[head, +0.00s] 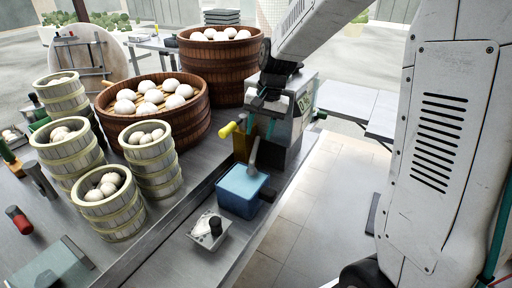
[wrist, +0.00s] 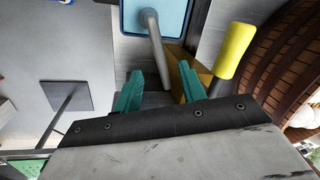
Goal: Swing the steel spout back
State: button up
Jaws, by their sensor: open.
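The steel spout (wrist: 153,40) is a grey tube in the wrist view, running from over the blue tub (wrist: 125,15) down between my fingers. In the head view the spout (head: 254,152) hangs above the blue tub (head: 240,190), at the front of a boxy steel machine. My gripper (wrist: 159,72) is open, with one teal finger on each side of the spout. Contact with the spout cannot be told. In the head view my gripper is partly hidden against the machine (head: 301,110).
A yellow handle (head: 228,130) sticks out left of the spout and close to my right finger in the wrist view (wrist: 235,50). Wooden steamers (head: 190,125) with buns and several smaller steamers stand left. A small white tray (head: 202,240) lies in front of the tub.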

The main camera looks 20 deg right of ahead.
aim_at(254, 150)
jog(key=f, duration=0.4)
jog(key=a+f, duration=0.1)
jog(key=f, duration=0.2)
jog(key=shift+w+a, duration=0.1)
jog(key=shift+w, duration=0.2)
grip_shut()
